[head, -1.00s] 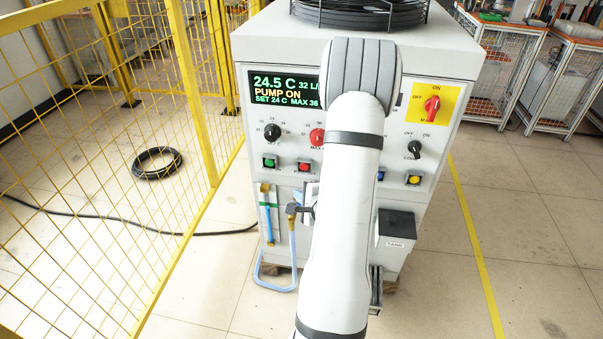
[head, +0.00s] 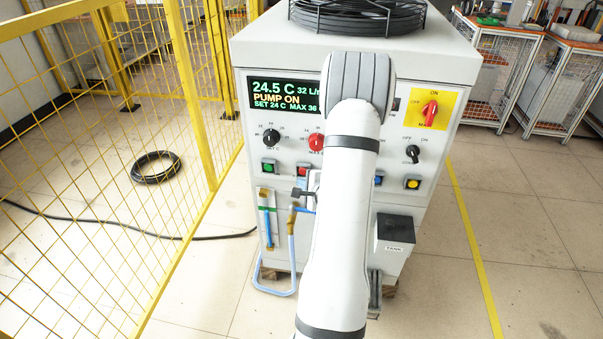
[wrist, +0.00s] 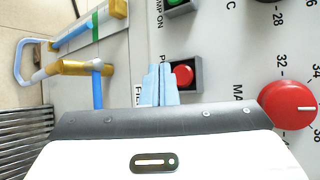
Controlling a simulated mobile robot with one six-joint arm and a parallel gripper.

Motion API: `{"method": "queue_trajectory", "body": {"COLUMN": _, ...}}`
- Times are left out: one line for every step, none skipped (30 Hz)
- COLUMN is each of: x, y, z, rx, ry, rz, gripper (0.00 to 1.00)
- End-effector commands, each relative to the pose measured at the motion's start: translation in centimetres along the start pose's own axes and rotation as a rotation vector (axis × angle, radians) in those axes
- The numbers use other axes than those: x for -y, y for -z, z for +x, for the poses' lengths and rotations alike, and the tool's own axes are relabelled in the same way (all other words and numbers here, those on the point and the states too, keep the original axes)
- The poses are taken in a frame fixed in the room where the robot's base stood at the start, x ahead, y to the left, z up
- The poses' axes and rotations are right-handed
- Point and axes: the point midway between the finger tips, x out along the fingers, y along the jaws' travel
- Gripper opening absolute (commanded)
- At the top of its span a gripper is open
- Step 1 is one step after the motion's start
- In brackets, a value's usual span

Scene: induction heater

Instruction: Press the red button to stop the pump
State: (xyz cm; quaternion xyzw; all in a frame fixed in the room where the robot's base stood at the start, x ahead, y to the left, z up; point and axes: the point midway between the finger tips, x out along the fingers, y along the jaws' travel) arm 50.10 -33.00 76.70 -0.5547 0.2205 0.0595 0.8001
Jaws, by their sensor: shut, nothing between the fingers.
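The red button (head: 303,169) is on the front panel of the grey cabinet, right of the green button (head: 269,167). In the wrist view the red button (wrist: 183,76) sits in a dark square frame. My gripper (wrist: 158,84) is shut and empty. Its pale blue fingertips are just left of the red button in that view and overlap the frame's edge; I cannot tell whether they touch the panel. In the head view my gripper (head: 304,190) shows partly, just below the button, the rest hidden by my arm. The display (head: 285,92) reads PUMP ON, 24.5 C.
The red MAX knob (wrist: 288,105) is right of the button in the wrist view. A brass fitting with a blue hose (wrist: 80,68) is at left. A yellow fence (head: 110,150) stands left of the cabinet. A black tank box (head: 396,230) juts out lower right.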

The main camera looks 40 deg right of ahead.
Motion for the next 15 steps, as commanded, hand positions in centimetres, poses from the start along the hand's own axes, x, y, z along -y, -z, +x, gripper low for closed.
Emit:
{"method": "queue_trajectory", "body": {"x": 0.44, "y": 0.19, "z": 0.24, "rx": 0.0, "ry": 0.0, "rz": 0.0, "gripper": 0.0}}
{"method": "queue_trajectory", "body": {"x": 0.55, "y": 0.33, "z": 0.42, "rx": 0.0, "ry": 0.001, "rz": 0.0, "gripper": 0.0}}
{"method": "queue_trajectory", "body": {"x": 0.66, "y": 0.48, "z": 0.62, "rx": 0.0, "ry": 0.001, "rz": 0.0, "gripper": 0.0}}
{"method": "queue_trajectory", "body": {"x": 0.72, "y": 0.57, "z": 0.74, "rx": 0.0, "ry": 0.001, "rz": 0.0, "gripper": 0.0}}
{"method": "queue_trajectory", "body": {"x": 0.77, "y": 0.64, "z": 0.83, "rx": -0.001, "ry": 0.001, "rz": 0.0, "gripper": 0.0}}
{"method": "queue_trajectory", "body": {"x": 0.84, "y": 0.72, "z": 0.94, "rx": -0.001, "ry": 0.001, "rz": 0.0, "gripper": 0.0}}
{"method": "queue_trajectory", "body": {"x": 0.88, "y": 0.77, "z": 1.0, "rx": -0.001, "ry": 0.001, "rz": 0.0, "gripper": 0.0}}
{"method": "queue_trajectory", "body": {"x": 0.92, "y": 0.81, "z": 1.05, "rx": -0.001, "ry": 0.001, "rz": 0.0, "gripper": 0.0}}
{"method": "queue_trajectory", "body": {"x": 0.93, "y": 0.85, "z": 1.09, "rx": -0.001, "ry": 0.001, "rz": 0.0, "gripper": 0.0}}
{"method": "queue_trajectory", "body": {"x": 0.93, "y": 0.86, "z": 1.1, "rx": -0.001, "ry": 0.001, "rz": 0.0, "gripper": 0.0}}
{"method": "queue_trajectory", "body": {"x": 0.93, "y": 0.87, "z": 1.11, "rx": -0.001, "ry": 0.001, "rz": 0.0, "gripper": 0.0}}
{"method": "queue_trajectory", "body": {"x": 0.92, "y": 0.88, "z": 1.11, "rx": -0.001, "ry": 0.001, "rz": 0.0, "gripper": 0.0}}
{"method": "queue_trajectory", "body": {"x": 0.91, "y": 0.88, "z": 1.11, "rx": -0.001, "ry": 0.001, "rz": 0.0, "gripper": 0.0}}
{"method": "queue_trajectory", "body": {"x": 0.91, "y": 0.88, "z": 1.1, "rx": -0.001, "ry": 0.001, "rz": 0.0, "gripper": 0.0}}
{"method": "queue_trajectory", "body": {"x": 0.91, "y": 0.88, "z": 1.1, "rx": -0.001, "ry": 0.001, "rz": 0.0, "gripper": 0.0}}
